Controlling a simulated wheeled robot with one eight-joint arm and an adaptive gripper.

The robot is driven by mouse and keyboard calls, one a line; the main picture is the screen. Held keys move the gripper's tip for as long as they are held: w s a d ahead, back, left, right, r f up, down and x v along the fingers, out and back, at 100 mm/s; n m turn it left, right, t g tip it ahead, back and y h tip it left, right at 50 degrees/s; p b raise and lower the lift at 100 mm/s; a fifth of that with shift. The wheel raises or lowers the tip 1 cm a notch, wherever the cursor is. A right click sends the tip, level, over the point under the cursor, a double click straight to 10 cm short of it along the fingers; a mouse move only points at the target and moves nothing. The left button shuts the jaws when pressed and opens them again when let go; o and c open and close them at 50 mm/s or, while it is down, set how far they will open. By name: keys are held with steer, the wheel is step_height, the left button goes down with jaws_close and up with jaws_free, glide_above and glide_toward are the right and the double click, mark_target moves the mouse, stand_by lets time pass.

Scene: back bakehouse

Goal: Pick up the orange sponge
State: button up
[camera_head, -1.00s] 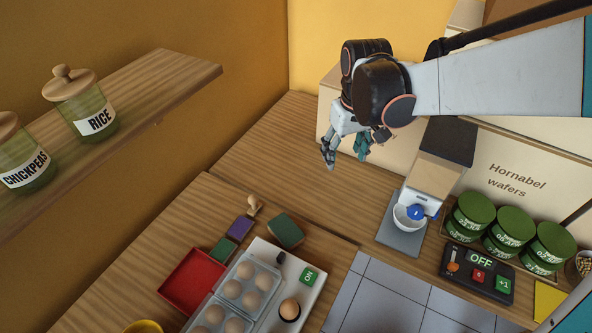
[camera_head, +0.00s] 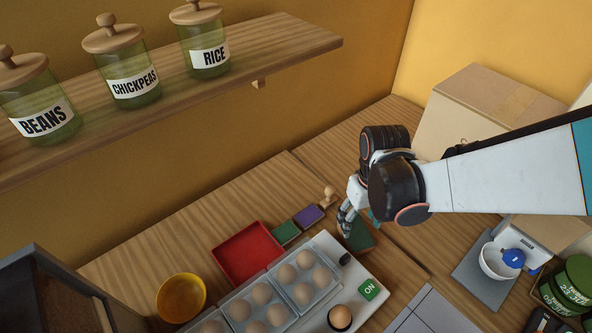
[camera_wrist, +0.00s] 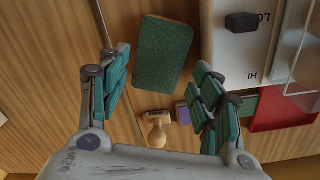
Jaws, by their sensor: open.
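The sponge (camera_head: 361,237) lies on the wooden counter beside a white egg device, partly hidden behind my gripper (camera_head: 357,214) in the head view. Its top is dark green, with a thin brownish-orange side edge; I see no other sponge. In the wrist view the green sponge (camera_wrist: 160,52) lies flat and slightly tilted between and beyond my fingertips (camera_wrist: 160,75). My gripper is open and empty, its teal-padded fingers spread to the left and right of the sponge. I cannot tell the exact height above it.
The egg device (camera_head: 375,276) and egg boxes (camera_head: 262,304) stand close by. A wooden stamp (camera_wrist: 156,130) and purple pad (camera_head: 308,215) lie near the sponge. A red tray (camera_head: 247,252), yellow bowl (camera_head: 181,297) and scale (camera_head: 478,284) stand farther off. A shelf (camera_head: 275,50) with jars overhangs the counter's left.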

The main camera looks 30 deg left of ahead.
mark_target(356, 231)
steer(key=shift+a+f+b, duration=0.1)
steer(key=shift+f+b, duration=1.45)
steer(key=shift+f, duration=1.55)
steer(key=shift+r, duration=0.1)
steer(key=c, duration=0.3)
steer(key=shift+c, duration=0.4)
step_height(356, 231, up, 20)
steer(key=p, duration=1.4)
